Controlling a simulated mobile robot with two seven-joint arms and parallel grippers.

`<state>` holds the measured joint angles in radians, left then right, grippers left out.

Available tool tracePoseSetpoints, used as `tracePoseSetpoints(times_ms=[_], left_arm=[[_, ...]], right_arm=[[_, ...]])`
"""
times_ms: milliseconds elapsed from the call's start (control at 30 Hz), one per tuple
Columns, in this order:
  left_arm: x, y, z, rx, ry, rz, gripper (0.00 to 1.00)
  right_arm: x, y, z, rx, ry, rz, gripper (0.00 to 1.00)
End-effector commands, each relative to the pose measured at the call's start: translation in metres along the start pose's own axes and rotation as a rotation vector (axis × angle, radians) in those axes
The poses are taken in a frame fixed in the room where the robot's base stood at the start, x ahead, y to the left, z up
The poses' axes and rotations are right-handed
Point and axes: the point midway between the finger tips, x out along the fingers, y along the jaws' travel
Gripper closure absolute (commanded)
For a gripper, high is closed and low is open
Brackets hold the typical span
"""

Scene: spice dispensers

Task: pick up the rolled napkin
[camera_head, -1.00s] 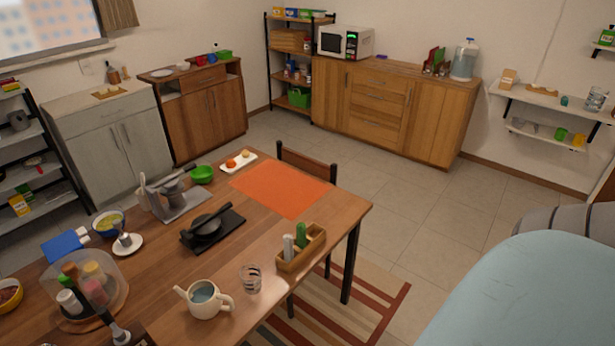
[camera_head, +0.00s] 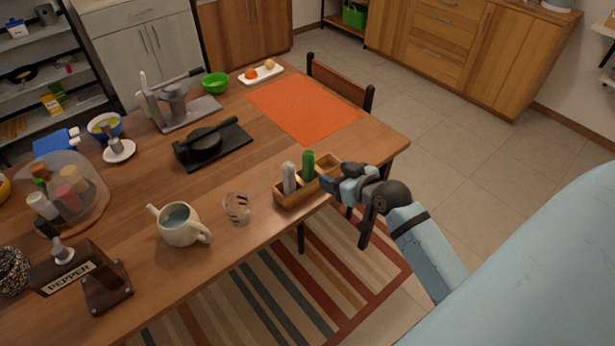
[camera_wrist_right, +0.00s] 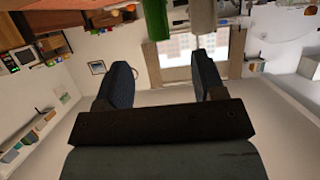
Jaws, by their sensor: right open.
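A wooden caddy (camera_head: 293,196) stands at the table's front right edge. A green upright roll (camera_head: 308,165) and a grey-white upright roll (camera_head: 289,178) stand in it; I cannot tell which is the rolled napkin. My right gripper (camera_head: 329,183) is open at the caddy's right end, beside the green roll, with nothing in it. In the right wrist view my gripper's two fingers (camera_wrist_right: 163,78) are apart. The green roll (camera_wrist_right: 157,22) and the grey-white roll (camera_wrist_right: 203,17) hang in from the top edge there, beyond the fingertips. My left gripper is not in view.
A glass (camera_head: 237,208) and a teapot (camera_head: 180,224) stand left of the caddy. A black press (camera_head: 212,142) lies behind them. A chair (camera_head: 340,84) is at the far end by an orange mat (camera_head: 303,107). The floor right of the table is open.

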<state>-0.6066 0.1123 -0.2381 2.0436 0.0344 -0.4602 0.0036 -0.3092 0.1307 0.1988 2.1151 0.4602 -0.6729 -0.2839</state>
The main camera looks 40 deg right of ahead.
Motion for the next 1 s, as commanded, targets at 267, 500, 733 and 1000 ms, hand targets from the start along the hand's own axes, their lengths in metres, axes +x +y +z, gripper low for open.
tracePoseSetpoints(times_ms=[267,500,733,1000], left_arm=[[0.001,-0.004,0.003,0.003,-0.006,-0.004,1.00],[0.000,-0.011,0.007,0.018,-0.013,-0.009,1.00],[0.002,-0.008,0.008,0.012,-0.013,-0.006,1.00],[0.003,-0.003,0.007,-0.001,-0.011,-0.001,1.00]], right_arm=[[0.054,-0.001,-0.001,0.002,-0.001,0.000,0.37],[0.073,-0.001,-0.001,0.000,0.000,0.000,0.37],[0.106,-0.001,0.001,0.003,0.000,-0.001,0.37],[0.122,-0.001,0.001,0.000,-0.002,0.000,0.37]])
